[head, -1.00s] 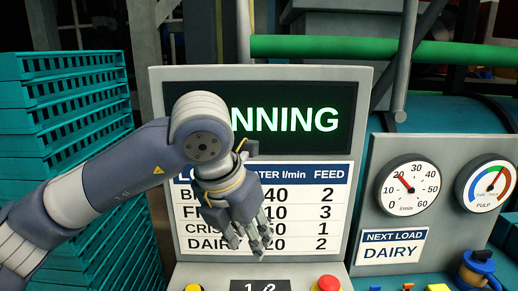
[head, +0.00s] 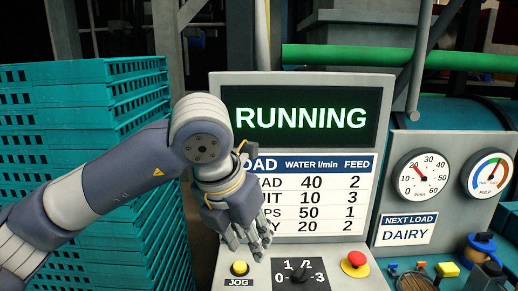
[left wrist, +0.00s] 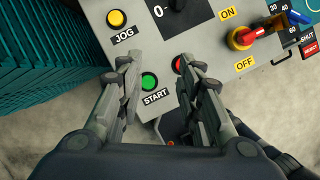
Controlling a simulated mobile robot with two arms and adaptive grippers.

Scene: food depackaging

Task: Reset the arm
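My left arm comes in from the left in the head view, with its left gripper (head: 247,238) pointing down in front of the control panel (head: 376,88). In the left wrist view the fingers of the left gripper (left wrist: 160,68) are apart with nothing between them. The green START button (left wrist: 149,82) shows beyond the gap. A red button (left wrist: 177,65) is partly hidden by the right-hand finger. My right gripper is not in view.
The panel screen (head: 301,117) reads RUNNING. Below are a yellow JOG button (head: 239,268), a dial (head: 300,275) and a red button (head: 355,261). Stacked teal crates (head: 85,72) stand at left. Gauges (head: 423,175) and a NEXT LOAD: DAIRY sign (head: 406,229) are at right.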

